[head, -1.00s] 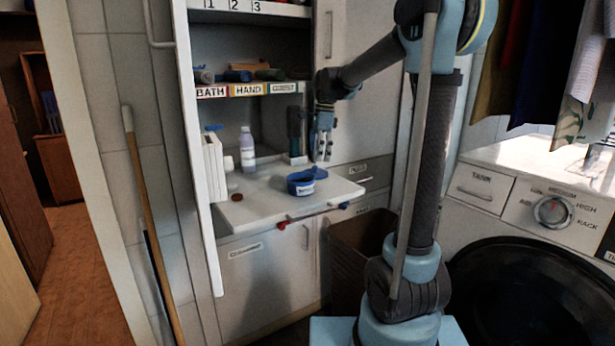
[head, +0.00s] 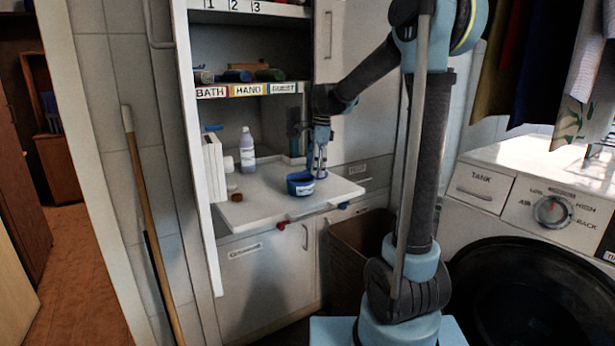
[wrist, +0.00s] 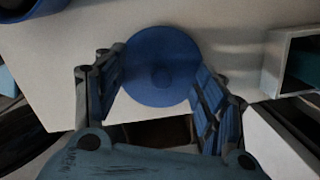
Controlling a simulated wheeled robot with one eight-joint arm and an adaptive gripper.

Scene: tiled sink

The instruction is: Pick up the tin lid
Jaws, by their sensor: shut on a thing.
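The tin lid (wrist: 163,58) is a round blue disc with a small raised knob in its middle. In the wrist view it sits between the two fingers of my gripper (wrist: 160,72), which is shut on it. In the head view my gripper (head: 318,173) points down just behind and right of the blue tin (head: 300,188), and the lid is mostly hidden there. The tin has a white label and stands on the white board. Part of the tin also shows at the top left of the wrist view (wrist: 28,9). I cannot tell whether the lid still touches the board.
A brown bin (head: 356,243) stands below right. The board's front middle is clear.

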